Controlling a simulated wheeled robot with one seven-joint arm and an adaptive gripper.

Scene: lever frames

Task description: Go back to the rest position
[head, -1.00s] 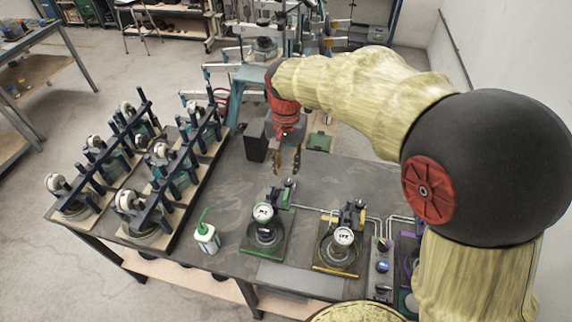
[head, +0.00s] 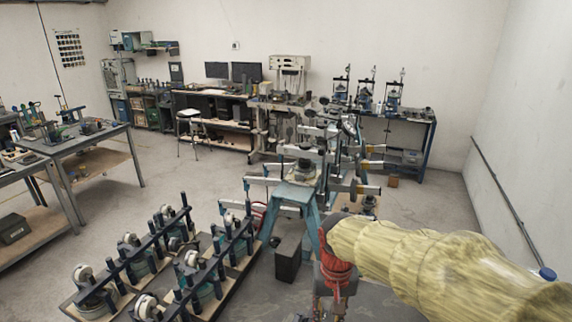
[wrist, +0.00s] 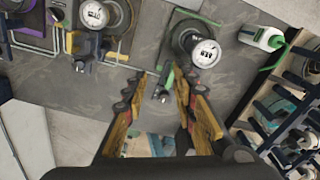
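My gripper (wrist: 160,80) shows in the wrist view with its two yellow-and-black fingers apart and nothing between them. It hangs above the grey table (wrist: 75,95), and its fingertips overlap the edge of a green-based gauge device (wrist: 190,45) in the picture. Whether they touch it I cannot tell. In the head view my yellow arm reaches in from the lower right to a red wrist joint. The gripper itself is mostly cut off by the bottom edge there.
A second gauge device (wrist: 95,20) and a white-green bottle (wrist: 268,38) stand on the table. A blue-legged machine (head: 300,190) stands behind. Open floor (head: 180,180) lies to the left.

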